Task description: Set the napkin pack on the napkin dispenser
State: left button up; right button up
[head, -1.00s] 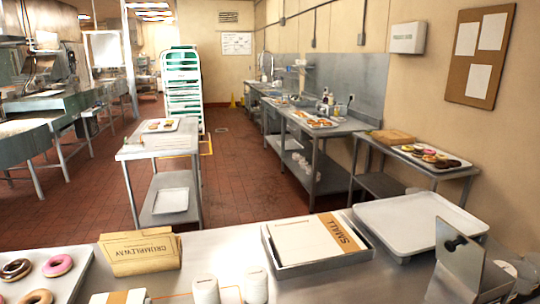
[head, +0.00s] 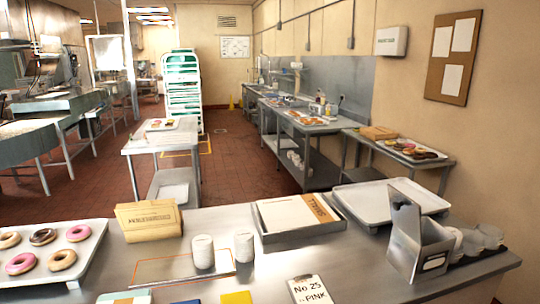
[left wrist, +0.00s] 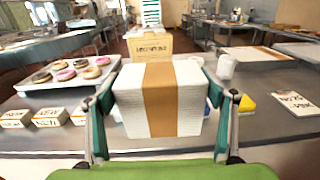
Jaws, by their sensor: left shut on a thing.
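The napkin pack (left wrist: 160,98) is a white block with a brown band. My left gripper (left wrist: 162,106) is shut on its two sides in the left wrist view and holds it upright. What looks like the pack's top (head: 125,299) shows at the bottom edge of the head view, cut off by the frame. The napkin dispenser seems to be the grey metal box (head: 418,250) with a raised lid at the right of the counter. The pack is well to its left, apart from it. My right gripper is in neither view.
A donut tray (head: 88,262) lies at the left. A brown carton (head: 148,220), two white cups (head: 203,251), a shallow box (head: 300,238) marked SMALL and an empty tray (head: 390,203) stand along the back. A order card (head: 310,290) lies in front. Bare counter lies between card and dispenser.

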pick_arm(q)
jog(key=s+d+f+m+h+b, duration=0.2)
jog(key=s+d+f+h, duration=0.2)
jog(key=s+d+f, duration=0.3)
jog(key=shift+d+f+m, duration=0.3)
jog(key=shift+d, duration=0.6)
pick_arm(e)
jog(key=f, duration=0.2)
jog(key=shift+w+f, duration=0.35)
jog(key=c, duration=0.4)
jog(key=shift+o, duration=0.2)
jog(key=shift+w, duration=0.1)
